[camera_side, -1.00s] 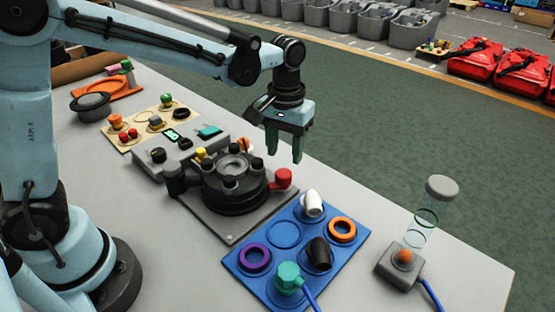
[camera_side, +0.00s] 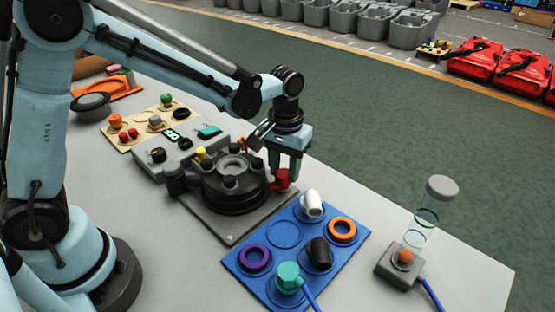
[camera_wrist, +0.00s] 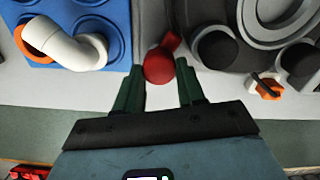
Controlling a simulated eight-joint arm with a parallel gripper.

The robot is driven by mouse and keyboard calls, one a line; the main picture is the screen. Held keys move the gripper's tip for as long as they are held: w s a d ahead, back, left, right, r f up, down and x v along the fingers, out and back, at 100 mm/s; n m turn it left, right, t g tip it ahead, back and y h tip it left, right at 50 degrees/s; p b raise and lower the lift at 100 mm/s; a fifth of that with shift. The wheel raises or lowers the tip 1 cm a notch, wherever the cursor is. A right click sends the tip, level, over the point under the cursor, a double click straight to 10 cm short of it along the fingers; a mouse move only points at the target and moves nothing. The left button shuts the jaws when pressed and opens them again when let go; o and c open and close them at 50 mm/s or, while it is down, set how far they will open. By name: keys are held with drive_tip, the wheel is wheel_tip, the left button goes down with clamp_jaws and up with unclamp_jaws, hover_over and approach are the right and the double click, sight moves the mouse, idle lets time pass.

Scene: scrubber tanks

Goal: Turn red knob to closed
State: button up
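The red knob (camera_side: 280,179) sticks out from the right side of the round dark tank fitting (camera_side: 236,186), which sits on a grey plate. In the wrist view the red knob (camera_wrist: 160,64) lies between and just beyond the two green fingertips. My gripper (camera_side: 285,172) is lowered at the knob, with its fingers pointing down.
A blue tray (camera_side: 285,234) with a white elbow (camera_side: 312,204), orange ring (camera_side: 342,230), purple ring (camera_side: 255,258) and teal part (camera_side: 288,277) stands beside the fitting. A panel with knobs (camera_side: 165,158) is behind left. A clear cylinder (camera_side: 427,220) stands at right, with bare table around it.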

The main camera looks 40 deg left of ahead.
sight(285, 172)
drive_tip(key=shift+c, duration=0.5)
drive_tip(key=shift+m, duration=1.6)
drive_tip(key=o, duration=0.8)
wheel_tip(285, 172, up, 12)
drive_tip(key=shift+r, duration=0.1)
